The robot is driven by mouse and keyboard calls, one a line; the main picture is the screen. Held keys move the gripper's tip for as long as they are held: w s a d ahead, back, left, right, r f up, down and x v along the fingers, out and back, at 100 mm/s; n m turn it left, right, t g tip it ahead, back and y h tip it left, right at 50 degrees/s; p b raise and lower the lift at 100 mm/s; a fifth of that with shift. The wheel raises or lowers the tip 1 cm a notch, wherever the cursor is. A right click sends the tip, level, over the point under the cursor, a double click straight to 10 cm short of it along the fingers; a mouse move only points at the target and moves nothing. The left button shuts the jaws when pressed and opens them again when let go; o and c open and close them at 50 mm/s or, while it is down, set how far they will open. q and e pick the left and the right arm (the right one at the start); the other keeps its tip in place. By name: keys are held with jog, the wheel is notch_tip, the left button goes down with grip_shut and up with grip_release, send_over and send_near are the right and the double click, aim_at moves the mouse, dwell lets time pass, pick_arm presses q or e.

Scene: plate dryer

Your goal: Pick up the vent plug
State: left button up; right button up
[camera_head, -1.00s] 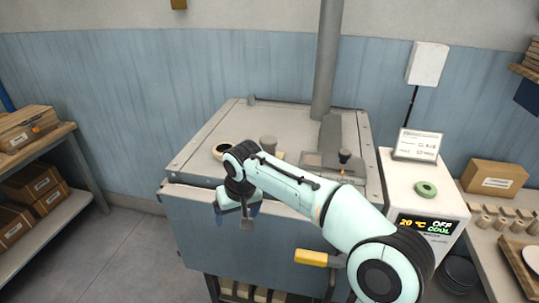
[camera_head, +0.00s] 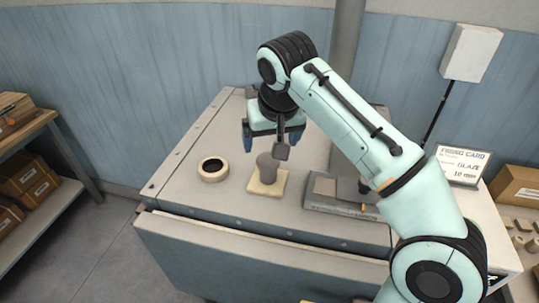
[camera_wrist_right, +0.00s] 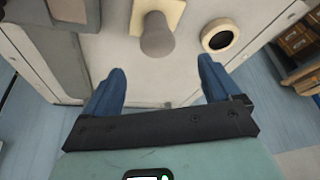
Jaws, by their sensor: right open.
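The vent plug (camera_head: 267,168) is a grey-brown, round-topped stub standing upright on a small cream square pad (camera_head: 267,187) on the grey box's flat lid (camera_head: 225,135). In the wrist view the plug (camera_wrist_right: 157,38) lies ahead of the gap between the fingers, near its middle. My right gripper (camera_head: 272,140), with blue fingers, is open and empty. It hangs just behind the plug in the head view, apart from it as far as I can tell. My left gripper is not in view.
A cream ring with a dark centre (camera_head: 213,169) lies on the lid left of the plug. A low grey block (camera_head: 325,190) sits to its right. A thick grey pipe (camera_head: 347,60) rises at the back.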

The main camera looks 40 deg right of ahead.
aim_at(267, 160)
jog(key=x, duration=0.2)
jog(key=b+x, duration=0.1)
jog(key=x, duration=0.4)
jog(key=shift+s+f, duration=0.2)
jog(key=shift+f, duration=0.1)
jog(key=shift+w+d+f, duration=0.1)
jog(key=shift+w+f, duration=0.25)
jog(key=shift+f, duration=0.1)
jog(key=x, duration=0.4)
jog(key=shift+w+d+f+b, duration=0.15)
jog(key=shift+d+f+b, duration=0.1)
jog(key=shift+b, duration=0.1)
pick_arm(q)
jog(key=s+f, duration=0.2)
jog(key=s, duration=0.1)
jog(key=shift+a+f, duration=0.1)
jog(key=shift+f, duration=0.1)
pick_arm(e)
jog(key=shift+r, duration=0.1)
